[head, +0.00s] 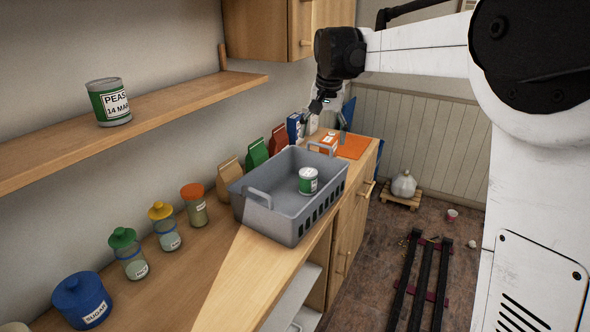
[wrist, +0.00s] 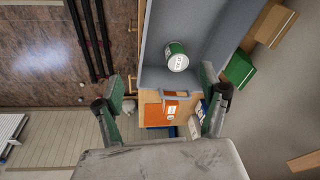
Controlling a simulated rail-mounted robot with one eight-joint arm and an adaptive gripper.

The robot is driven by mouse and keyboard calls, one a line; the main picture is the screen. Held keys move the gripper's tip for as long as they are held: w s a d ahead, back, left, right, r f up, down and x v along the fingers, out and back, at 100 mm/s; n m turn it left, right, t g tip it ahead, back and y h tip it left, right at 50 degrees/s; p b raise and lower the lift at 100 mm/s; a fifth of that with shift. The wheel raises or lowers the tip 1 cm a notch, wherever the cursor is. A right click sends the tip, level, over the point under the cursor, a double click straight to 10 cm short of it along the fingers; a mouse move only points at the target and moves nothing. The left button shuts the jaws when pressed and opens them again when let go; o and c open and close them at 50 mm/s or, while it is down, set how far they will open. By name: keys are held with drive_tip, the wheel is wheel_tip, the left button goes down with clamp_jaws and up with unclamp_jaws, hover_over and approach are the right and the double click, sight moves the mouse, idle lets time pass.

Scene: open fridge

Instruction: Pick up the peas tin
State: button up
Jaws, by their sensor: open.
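A tin with a green and white label reading PEAS 14 MAR (head: 109,102) stands upright on the wooden wall shelf at the upper left. A second tin with a green and white label (head: 308,180) stands inside the grey crate (head: 262,219); its print is too small to read. The tin in the crate also shows in the wrist view (wrist: 176,57), where the shelf tin is not seen. My gripper (head: 326,117) is open and empty, above the counter near the crate's far end, apart from both tins. Its spread fingers show in the wrist view (wrist: 165,94).
The wooden shelf (head: 180,107) runs above the counter (head: 180,276). Lidded jars, including a blue sugar jar (head: 82,300), stand along the wall. Several bags and boxes stand behind the crate. An orange mat (head: 355,146) lies beyond it. A wall cupboard (head: 262,28) hangs above.

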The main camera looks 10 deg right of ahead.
drive_tip(key=w+f+m+g+p, duration=0.1)
drive_tip(key=w+f+p, duration=0.15)
drive_tip(key=w, duration=0.65)
drive_tip(key=m+g+p, duration=0.2)
hover_over(308, 172)
wheel_tip(308, 172, down, 8)
drive_tip(key=f, duration=0.8)
drive_tip(key=shift+w+d+f, duration=0.2)
drive_tip(key=shift+d+f, duration=0.05)
drive_tip(key=shift+d, duration=0.1)
drive_tip(key=shift+s+a+f+p, duration=0.1)
drive_tip(key=shift+a+f+p, duration=0.05)
drive_tip(key=shift+f, duration=1.2)
drive_tip(key=shift+a+f+p, duration=0.15)
drive_tip(key=shift+f, duration=1.2)
drive_tip(key=c, duration=1.7)
drive_tip(key=shift+o, duration=0.2)
drive_tip(key=shift+r, duration=0.1)
wheel_tip(308, 172, up, 4)
drive_tip(key=shift+r, duration=0.1)
drive_tip(key=s+a+r+b, duration=0.1)
drive_tip(key=s+a+r, duration=0.5)
drive_tip(key=a, duration=0.4)
drive_tip(key=shift+r, duration=0.35)
